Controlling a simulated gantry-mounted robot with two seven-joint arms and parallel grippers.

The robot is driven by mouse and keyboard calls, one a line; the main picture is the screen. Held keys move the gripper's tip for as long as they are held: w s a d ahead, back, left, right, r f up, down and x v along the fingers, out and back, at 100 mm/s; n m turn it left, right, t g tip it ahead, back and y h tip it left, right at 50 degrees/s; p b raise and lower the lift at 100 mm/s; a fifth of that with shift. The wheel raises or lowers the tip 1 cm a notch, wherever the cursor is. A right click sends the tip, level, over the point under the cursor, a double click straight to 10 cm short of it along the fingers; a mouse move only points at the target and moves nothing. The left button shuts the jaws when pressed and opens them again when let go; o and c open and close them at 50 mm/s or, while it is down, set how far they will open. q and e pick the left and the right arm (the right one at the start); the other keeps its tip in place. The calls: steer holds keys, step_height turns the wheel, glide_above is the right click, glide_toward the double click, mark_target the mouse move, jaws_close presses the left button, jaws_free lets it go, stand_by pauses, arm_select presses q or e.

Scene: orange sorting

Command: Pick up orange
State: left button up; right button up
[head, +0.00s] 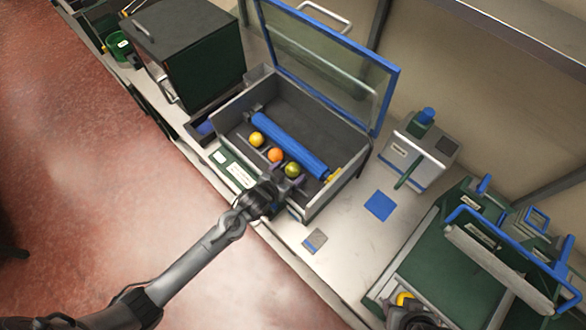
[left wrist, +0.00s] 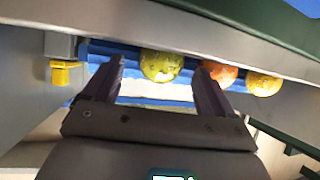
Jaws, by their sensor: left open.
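Three round fruits sit in a row at the near side of an open grey box (head: 233,106). They are a yellow one (head: 257,139), an orange one (head: 276,154) and a green one (head: 292,170). My left gripper (head: 286,183) is open at the box's near wall, close to the green fruit. In the left wrist view, the green fruit (left wrist: 161,66) shows between and beyond the spread fingers (left wrist: 160,78). The orange fruit (left wrist: 220,73) is partly behind the right finger, with the yellow fruit (left wrist: 264,84) farther right. Nothing is held. I cannot make out my right gripper.
A blue roller (head: 288,145) lies in the box behind the fruits. The blue-framed clear lid (head: 330,65) stands raised. A grey dispenser (head: 418,150), blue square (head: 380,205) and small grey pad (head: 315,240) are to the right. A green tray (head: 470,270) is at lower right.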

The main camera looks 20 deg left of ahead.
arm_select(q)
steer(key=shift+x, duration=1)
steer(key=shift+c, duration=0.5)
steer(key=c, duration=1)
steer(key=shift+c, duration=0.2)
